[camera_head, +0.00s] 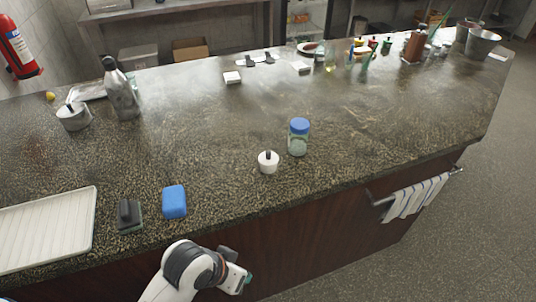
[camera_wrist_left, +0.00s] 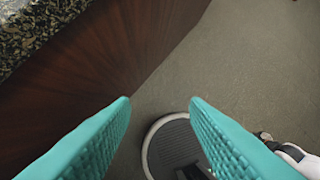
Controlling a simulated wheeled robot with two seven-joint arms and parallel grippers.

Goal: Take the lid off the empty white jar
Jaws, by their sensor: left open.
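A small white jar (camera_head: 268,165) with a dark knob on top stands upright near the front edge of the counter (camera_head: 220,130). The knob suggests its lid is on; I cannot see inside. My left gripper (camera_head: 247,280) is low at the front of the counter, below and slightly left of the jar and well apart from it. In the left wrist view its two teal fingers (camera_wrist_left: 160,103) are spread with nothing between them, in front of the floor and the wooden counter side. The jar is not in that view. My right gripper is not in view.
A blue-capped glass jar (camera_head: 298,138) stands just behind and right of the white jar. A blue sponge (camera_head: 174,201), a dark brush-like block (camera_head: 129,215) and a ribbed white tray (camera_head: 45,232) lie to the left. A towel (camera_head: 416,198) hangs at the counter front.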

